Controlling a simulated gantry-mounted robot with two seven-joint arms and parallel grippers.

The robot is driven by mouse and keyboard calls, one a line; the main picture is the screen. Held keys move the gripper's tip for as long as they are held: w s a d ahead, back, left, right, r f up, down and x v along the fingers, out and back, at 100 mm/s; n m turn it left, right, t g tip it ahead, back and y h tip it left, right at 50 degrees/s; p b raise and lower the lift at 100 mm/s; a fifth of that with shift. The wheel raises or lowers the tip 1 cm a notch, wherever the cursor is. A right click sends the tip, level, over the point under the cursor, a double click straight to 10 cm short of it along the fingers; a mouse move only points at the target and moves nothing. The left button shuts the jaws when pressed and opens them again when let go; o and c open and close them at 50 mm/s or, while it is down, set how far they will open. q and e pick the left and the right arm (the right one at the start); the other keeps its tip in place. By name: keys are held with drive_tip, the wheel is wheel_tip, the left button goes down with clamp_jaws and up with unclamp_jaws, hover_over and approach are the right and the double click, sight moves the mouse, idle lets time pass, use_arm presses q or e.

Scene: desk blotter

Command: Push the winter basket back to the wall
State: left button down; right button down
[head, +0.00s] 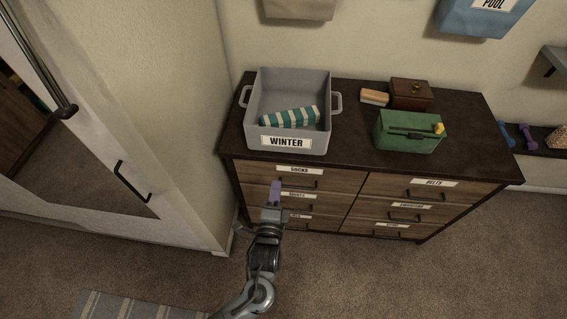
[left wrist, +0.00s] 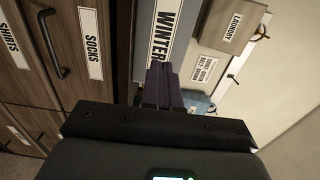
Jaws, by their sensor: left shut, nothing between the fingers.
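The winter basket (head: 287,142) is a grey open box with a white WINTER label and a handle on each side. It stands upright on the left part of the dresser top, near the front edge, with a green and white striped cloth (head: 290,117) inside. My left gripper (head: 275,190) is shut and empty, in front of the dresser drawers and below the basket in the head view. In the left wrist view its fingers (left wrist: 163,85) point toward the basket front (left wrist: 168,40); I cannot tell whether they touch it. My right gripper is not in view.
The dark dresser top (head: 350,150) also holds a green box (head: 408,133), a wooden brush (head: 374,97) and a brown box (head: 412,93). A white wardrobe (head: 130,130) stands at the left. Bins hang on the wall above, one labelled POOL (head: 485,15).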

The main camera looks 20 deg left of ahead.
use_arm(q)
drive_tip(key=w, duration=0.1)
drive_tip(key=b, duration=0.3)
approach(283, 143)
drive_tip(key=x, duration=0.5)
drive_tip(key=shift+w, duration=0.1)
drive_tip(key=shift+x, duration=0.8)
